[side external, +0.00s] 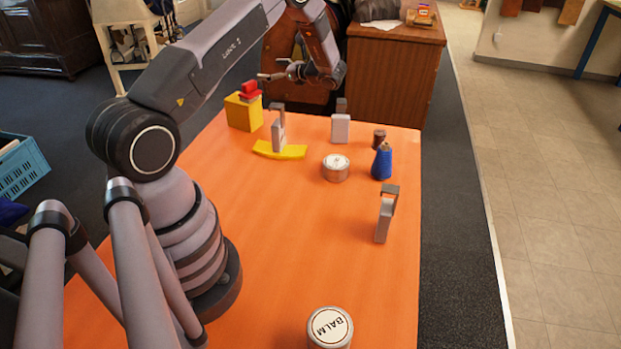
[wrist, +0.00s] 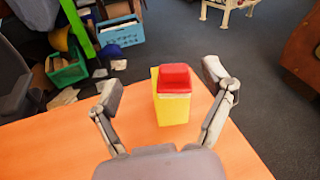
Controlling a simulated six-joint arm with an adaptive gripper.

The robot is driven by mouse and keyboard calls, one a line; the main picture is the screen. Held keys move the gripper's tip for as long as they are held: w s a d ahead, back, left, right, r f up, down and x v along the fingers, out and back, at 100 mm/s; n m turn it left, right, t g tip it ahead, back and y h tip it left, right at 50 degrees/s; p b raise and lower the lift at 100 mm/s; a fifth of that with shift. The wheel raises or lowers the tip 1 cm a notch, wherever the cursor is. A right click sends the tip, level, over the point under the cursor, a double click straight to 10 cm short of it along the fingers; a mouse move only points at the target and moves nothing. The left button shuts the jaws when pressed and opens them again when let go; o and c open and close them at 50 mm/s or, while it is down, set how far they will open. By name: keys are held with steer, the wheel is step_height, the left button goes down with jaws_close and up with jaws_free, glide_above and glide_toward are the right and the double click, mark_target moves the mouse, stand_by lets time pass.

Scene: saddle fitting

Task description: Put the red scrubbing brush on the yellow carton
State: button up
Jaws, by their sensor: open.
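The red scrubbing brush (side external: 249,89) rests on top of the yellow carton (side external: 243,113) at the far left of the orange table. In the wrist view the brush (wrist: 174,78) lies on the carton (wrist: 172,109), seen between my fingers but farther out. My gripper (wrist: 166,88) is open and empty, its two fingers spread wide to either side of the carton. In the side view my gripper (side external: 275,76) is up and to the right of the brush, apart from it.
A yellow curved piece (side external: 280,150) with a grey saddle-shaped part stands near the carton. Other grey parts (side external: 340,128) (side external: 384,218), a white round tin (side external: 336,168), a blue bottle (side external: 381,162), a brown item (side external: 379,138) and a balm jar (side external: 330,328) stand on the table (side external: 290,250). Its middle front is clear.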

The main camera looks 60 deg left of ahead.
steer(key=s+d+r+n+t+h, duration=0.2)
steer(key=s+d+r+n+h, duration=0.15)
steer(key=d+r, duration=0.55)
steer(key=s+d+r+n+t+h, duration=0.2)
steer(key=s+d+r+n+h, duration=0.15)
steer(key=d+r, duration=0.5)
steer(key=s+d+r+n+t+h, duration=0.1)
steer(key=s+d+n+t+h, duration=0.1)
steer(key=s+d, duration=0.5)
steer(key=s+d+r+n+t+h, duration=0.1)
steer(key=s+d+t+h, duration=0.4)
steer(key=d, duration=0.8)
steer(key=s+r+t, duration=0.1)
steer(key=s+t, duration=0.1)
steer(key=s, duration=0.1)
steer(key=shift+d+n, duration=0.15)
steer(key=shift+n, duration=0.25)
